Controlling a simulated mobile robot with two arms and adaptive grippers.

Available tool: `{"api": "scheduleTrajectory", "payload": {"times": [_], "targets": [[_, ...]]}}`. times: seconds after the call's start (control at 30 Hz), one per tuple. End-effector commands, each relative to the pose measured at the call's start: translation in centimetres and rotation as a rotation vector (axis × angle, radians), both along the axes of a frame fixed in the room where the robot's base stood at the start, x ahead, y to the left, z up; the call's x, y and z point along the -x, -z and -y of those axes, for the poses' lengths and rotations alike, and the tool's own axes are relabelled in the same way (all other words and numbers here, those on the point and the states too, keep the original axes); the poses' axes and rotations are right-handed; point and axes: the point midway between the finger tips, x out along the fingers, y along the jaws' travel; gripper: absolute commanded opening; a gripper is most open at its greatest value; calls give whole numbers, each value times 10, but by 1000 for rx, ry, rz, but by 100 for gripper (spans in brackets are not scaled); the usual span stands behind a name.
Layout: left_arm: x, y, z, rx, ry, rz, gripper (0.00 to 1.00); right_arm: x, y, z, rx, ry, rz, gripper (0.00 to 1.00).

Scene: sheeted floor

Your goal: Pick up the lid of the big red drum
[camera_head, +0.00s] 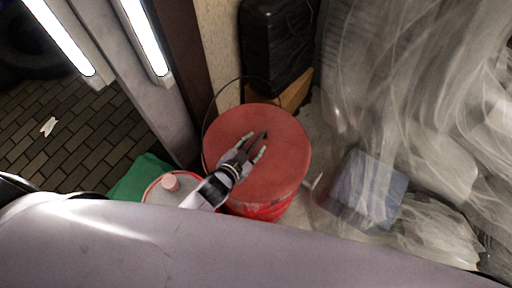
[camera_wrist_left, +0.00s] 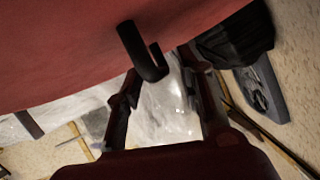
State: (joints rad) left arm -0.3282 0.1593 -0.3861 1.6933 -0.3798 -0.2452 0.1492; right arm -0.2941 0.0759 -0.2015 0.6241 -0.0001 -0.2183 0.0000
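The big red drum (camera_head: 262,212) stands upright in the middle of the head view. Its round red lid (camera_head: 285,165) sits on top, and the lid's flat red surface also fills the upper part of the left wrist view (camera_wrist_left: 70,45). A dark hooked handle (camera_wrist_left: 138,45) stands out from the lid; it shows as a small dark piece in the head view (camera_head: 264,135). My left gripper (camera_head: 255,147) is over the lid, close to the handle. Its fingers are apart in the left wrist view (camera_wrist_left: 160,66), with the handle near the fingertips. Contact cannot be told. My right gripper is not in view.
A white bucket with a red rim (camera_head: 154,190) and a green item (camera_head: 134,177) are left of the drum. A black case (camera_head: 277,38) and a cardboard box (camera_head: 293,95) are behind it. Clear plastic sheeting (camera_head: 425,90) and a bluish box (camera_head: 368,188) are on the right.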

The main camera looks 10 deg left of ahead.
Motion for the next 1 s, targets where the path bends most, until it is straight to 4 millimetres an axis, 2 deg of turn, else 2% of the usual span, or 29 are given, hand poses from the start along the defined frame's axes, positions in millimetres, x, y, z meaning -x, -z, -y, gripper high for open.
{"api": "scheduleTrajectory", "payload": {"times": [0.17, 0.43, 0.9, 1.0], "targets": [[-17, 9, 6, 3, 0, 1, 35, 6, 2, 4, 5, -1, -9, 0], [-18, 10, 7, 2, 0, 0, 34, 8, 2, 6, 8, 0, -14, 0], [-18, 10, 6, 1, 0, -1, 3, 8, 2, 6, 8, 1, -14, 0], [-18, 10, 6, 1, 0, -1, 0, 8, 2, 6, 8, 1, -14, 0]]}}
